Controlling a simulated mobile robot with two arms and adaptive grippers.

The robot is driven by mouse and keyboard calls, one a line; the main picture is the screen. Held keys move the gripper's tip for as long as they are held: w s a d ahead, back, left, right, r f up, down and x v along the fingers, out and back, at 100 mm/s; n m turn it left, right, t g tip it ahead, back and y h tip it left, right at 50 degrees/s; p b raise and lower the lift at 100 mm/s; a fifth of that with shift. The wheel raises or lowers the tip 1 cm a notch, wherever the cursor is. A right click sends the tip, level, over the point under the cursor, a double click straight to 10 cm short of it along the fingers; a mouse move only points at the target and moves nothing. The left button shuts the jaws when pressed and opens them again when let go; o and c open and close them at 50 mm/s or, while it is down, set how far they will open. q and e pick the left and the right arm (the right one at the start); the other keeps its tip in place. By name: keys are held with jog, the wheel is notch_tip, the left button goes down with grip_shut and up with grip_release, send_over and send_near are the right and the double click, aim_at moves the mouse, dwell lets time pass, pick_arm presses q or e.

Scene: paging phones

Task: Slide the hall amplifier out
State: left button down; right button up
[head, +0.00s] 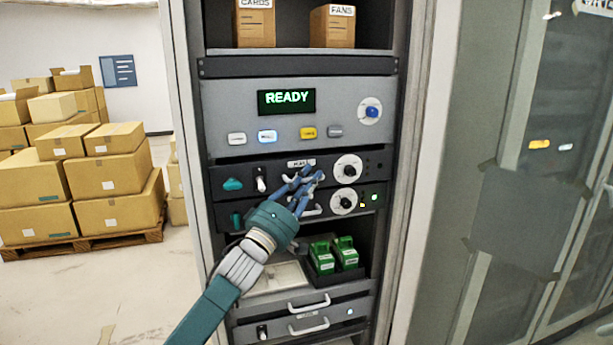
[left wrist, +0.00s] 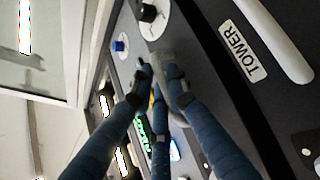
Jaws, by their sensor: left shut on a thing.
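The hall amplifier (head: 330,163) is the upper of two black units in the rack, with a small white label, a teal knob at left, a white-ringed dial and unlit lamps at right. My left gripper (head: 308,177) is at the middle of its front, below the label. In the left wrist view the fingers (left wrist: 157,75) are shut on a grey handle (left wrist: 166,62); they partly hide it. The unit looks about flush with its neighbour. The lower unit (head: 270,213) has a lit green lamp; its TOWER label (left wrist: 243,52) shows in the left wrist view. My right gripper is out of view.
Above is a grey panel (head: 225,98) reading READY, with several buttons. Below, an open bay holds two green blocks (head: 346,252), over drawers with handles (head: 309,304). A glass-doored cabinet (head: 480,120) stands right. Cartons (head: 105,170) on a pallet stand left; floor before them is clear.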

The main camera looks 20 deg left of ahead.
pick_arm(q)
jog(key=s+d+p, duration=0.1)
jog(key=s+d, duration=0.3)
jog(key=s, duration=0.2)
jog(key=shift+s+d, duration=0.15)
jog(key=shift+s, duration=0.05)
jog(key=c, duration=1.9)
grip_release()
jog(key=shift+f, duration=0.1)
jog(key=shift+c, duration=0.2)
jog(key=shift+s, duration=0.15)
jog(key=v, duration=1.2)
